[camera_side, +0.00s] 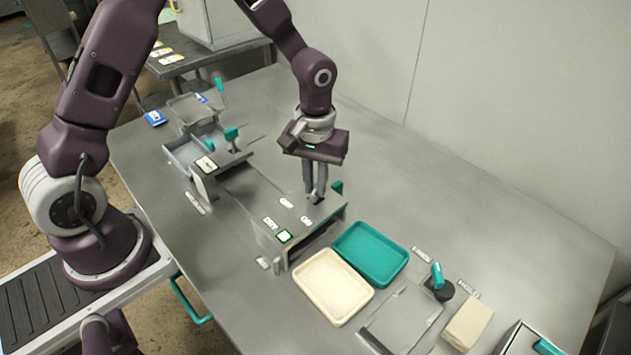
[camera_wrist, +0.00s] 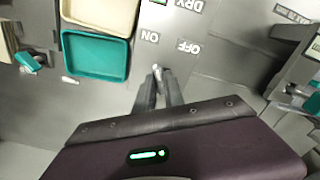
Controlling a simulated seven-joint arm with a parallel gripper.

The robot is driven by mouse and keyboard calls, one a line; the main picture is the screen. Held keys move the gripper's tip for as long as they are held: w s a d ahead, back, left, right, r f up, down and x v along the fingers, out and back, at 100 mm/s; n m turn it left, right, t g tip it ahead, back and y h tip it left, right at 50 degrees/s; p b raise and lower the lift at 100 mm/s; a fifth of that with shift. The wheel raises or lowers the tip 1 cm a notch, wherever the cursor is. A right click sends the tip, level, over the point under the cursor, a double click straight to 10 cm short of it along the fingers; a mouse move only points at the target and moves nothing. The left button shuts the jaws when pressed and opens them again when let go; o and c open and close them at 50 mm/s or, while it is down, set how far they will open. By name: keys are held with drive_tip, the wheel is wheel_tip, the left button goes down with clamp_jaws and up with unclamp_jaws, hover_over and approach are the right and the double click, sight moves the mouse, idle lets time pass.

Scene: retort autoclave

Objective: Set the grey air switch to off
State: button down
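The grey air switch is hard to make out. A small pale grey piece (camera_wrist: 157,69), perhaps its lever, shows at my fingertips in the wrist view, beside the ON and OFF labels. My gripper (camera_side: 316,196) points down over the far edge of the grey panel box (camera_side: 250,190), which carries OFF, ON and DRY labels. In the wrist view my gripper (camera_wrist: 158,76) has its two fingers close together, with a narrow gap between them. I cannot tell whether the tips touch or hold the lever. In the side view the fingers hide that spot.
A teal tray (camera_side: 370,252) and a cream tray (camera_side: 333,286) lie right of the panel box. A teal-handled lever (camera_side: 437,277) stands beyond them. A teal knob (camera_side: 337,187) is close behind my fingers. A lit green button (camera_side: 285,236) is on the panel.

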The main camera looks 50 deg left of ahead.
sight(315, 188)
idle(0.4)
drive_tip(key=m, duration=0.5)
drive_tip(key=shift+m, duration=0.4)
drive_tip(key=m, duration=0.5)
drive_tip(key=shift+a, duration=0.1)
drive_tip(key=shift+m, duration=0.3)
drive_tip(key=c, duration=1.4)
unclamp_jaws()
drive_tip(key=shift+c, duration=0.2)
drive_tip(key=shift+r, duration=0.1)
wheel_tip(315, 188, up, 7)
